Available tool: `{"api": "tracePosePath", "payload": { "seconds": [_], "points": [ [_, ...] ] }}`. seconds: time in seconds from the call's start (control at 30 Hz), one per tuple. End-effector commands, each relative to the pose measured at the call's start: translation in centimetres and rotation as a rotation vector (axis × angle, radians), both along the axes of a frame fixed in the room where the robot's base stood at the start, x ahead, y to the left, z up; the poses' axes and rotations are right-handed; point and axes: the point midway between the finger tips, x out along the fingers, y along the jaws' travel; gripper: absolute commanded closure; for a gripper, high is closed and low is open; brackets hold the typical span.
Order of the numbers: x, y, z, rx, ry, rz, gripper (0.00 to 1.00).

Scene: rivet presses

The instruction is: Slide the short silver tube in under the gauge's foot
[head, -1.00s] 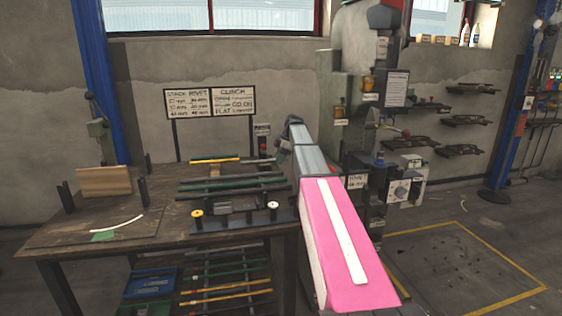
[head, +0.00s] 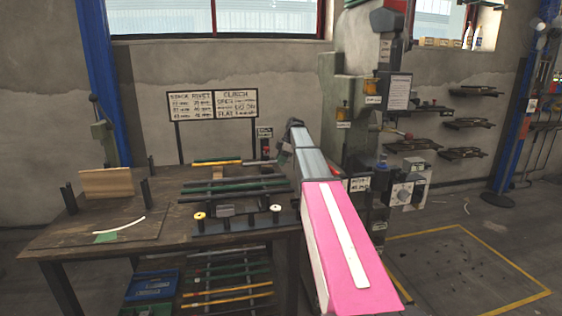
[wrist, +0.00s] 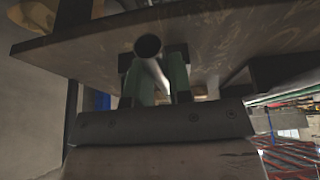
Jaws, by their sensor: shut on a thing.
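In the wrist view my gripper (wrist: 152,64) has green-sided fingers with dark tips, and it is shut on the short silver tube (wrist: 148,47). The tube's round open end faces the camera and its body runs back between the fingers. A brown, streaked board-like surface (wrist: 225,40) lies close behind the fingertips; I cannot tell whether they touch it. In the head view my own pink and grey arm hides the gripper and the tube. I cannot make out the gauge or its foot for certain in either view.
The workbench (head: 165,240) carries a rack of dark and green rods (head: 235,185), a black rail with knobs (head: 237,222) and an upright wooden block (head: 107,183). A tall grey-green press (head: 345,100) stands behind my arm.

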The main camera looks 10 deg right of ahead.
Motion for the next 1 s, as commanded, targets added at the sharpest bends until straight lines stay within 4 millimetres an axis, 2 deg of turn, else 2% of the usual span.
{"api": "tracePosePath", "payload": {
  "seconds": [0.13,0.17,0.23,0.63,0.77,1.0],
  "points": [
    [0.0,0.0,-0.3,0.000,0.000,0.000,1.00],
    [0.0,0.0,-0.2,0.000,0.000,0.000,0.74],
    [0.0,0.0,-0.2,0.000,0.000,0.000,0.51],
    [0.0,-0.3,0.4,0.000,0.000,0.000,0.50],
    [0.1,-1.0,2.1,0.000,-0.002,-0.001,0.50],
    [0.1,-2.7,6.3,0.000,-0.002,-0.001,0.50]
  ]
}}
